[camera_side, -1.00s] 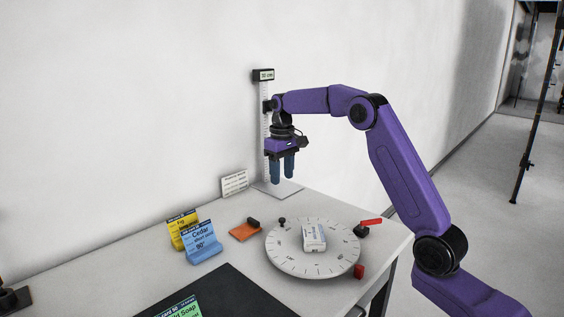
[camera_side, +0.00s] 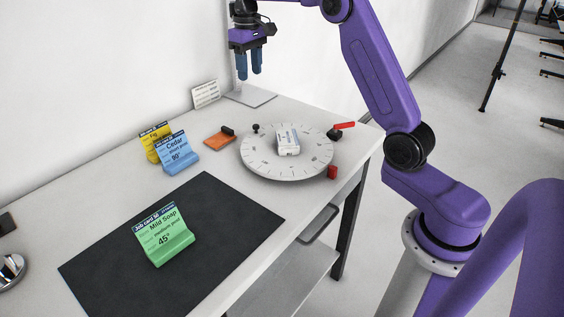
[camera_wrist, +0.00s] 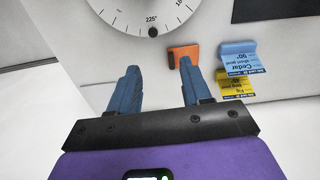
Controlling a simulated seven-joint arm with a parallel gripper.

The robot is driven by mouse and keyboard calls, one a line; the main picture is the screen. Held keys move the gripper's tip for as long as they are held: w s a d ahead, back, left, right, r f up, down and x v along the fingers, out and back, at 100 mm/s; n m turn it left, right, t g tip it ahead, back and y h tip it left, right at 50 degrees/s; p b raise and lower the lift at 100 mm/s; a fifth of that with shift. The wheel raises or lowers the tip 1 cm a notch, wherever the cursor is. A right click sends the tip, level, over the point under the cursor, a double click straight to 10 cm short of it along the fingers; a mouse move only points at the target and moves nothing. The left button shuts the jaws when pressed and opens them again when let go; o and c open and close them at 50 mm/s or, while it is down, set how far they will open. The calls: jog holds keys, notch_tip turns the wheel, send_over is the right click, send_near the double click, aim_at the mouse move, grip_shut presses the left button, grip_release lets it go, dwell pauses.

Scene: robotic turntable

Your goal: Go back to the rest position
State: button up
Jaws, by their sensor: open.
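My gripper (camera_side: 250,77) is high over the back of the table, near the stand at the wall, with its two blue fingers pointing down. The fingers are apart with nothing between them; they also show in the wrist view (camera_wrist: 158,75). The white turntable (camera_side: 262,166) is in front of it and to the right in the side view, with degree marks around its rim. A small white box (camera_side: 288,141) sits on the turntable near its middle. The wrist view shows only part of the turntable (camera_wrist: 125,14).
A green Mild Soap 45° card (camera_side: 165,236) stands on the black mat (camera_side: 232,215). Blue (camera_side: 178,155) and yellow (camera_side: 150,140) cards stand to the left.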

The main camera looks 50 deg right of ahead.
jog(key=s+a+f+n, duration=0.1)
jog(key=s+a+n, duration=0.5)
jog(key=s+a, duration=1.05)
jog(key=s+d+f+n, duration=0.1)
jog(key=s+f+n, duration=0.2)
jog(key=s, duration=0.9)
jog(key=s+d+f+n, duration=0.2)
jog(key=s+f+n, duration=0.1)
jog(key=s, duration=1)
jog(key=shift+f, duration=0.65)
